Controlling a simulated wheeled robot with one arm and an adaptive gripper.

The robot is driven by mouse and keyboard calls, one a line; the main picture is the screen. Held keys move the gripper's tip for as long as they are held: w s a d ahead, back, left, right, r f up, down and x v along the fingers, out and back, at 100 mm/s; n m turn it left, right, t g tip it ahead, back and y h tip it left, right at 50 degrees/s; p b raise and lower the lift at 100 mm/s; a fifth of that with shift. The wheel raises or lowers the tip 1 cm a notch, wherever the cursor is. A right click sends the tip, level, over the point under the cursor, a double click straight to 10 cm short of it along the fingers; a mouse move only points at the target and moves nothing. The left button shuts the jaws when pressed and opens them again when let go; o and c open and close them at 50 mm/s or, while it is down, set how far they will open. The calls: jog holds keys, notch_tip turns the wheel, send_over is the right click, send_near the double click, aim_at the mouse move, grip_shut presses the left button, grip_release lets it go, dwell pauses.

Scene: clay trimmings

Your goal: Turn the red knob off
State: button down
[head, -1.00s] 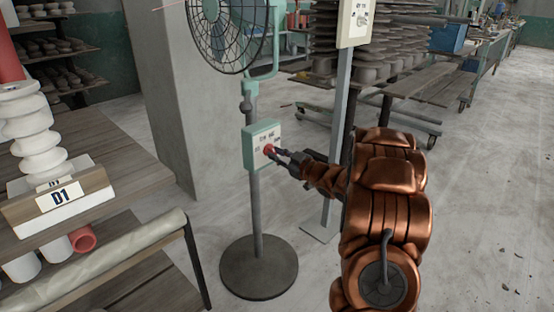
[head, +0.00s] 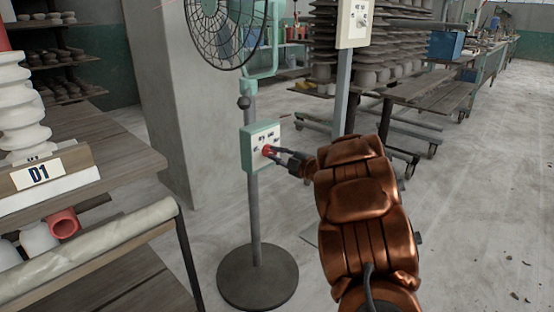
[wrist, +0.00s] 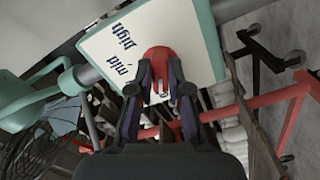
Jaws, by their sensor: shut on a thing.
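The red knob (head: 267,151) sits on the white face of a green control box (head: 248,150) on the stand of a pedestal fan (head: 228,28). In the wrist view the red knob (wrist: 159,56) lies between my fingertips, in front of the white panel (wrist: 110,50) with dark lettering. My gripper (head: 272,154) reaches the box from the right and is shut on the knob; it also shows in the wrist view (wrist: 160,82). The knob's pointer and exact setting cannot be made out.
A wooden shelf (head: 120,155) with a D1 sign (head: 38,173) stands at the left. The fan's round base (head: 257,277) is on the floor. Open floor lies at the right.

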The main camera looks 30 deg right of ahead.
jog(key=shift+n, duration=0.3)
jog(key=c, duration=1.1)
grip_release()
jog(key=v, duration=1.2)
jog(key=shift+r, duration=0.15)
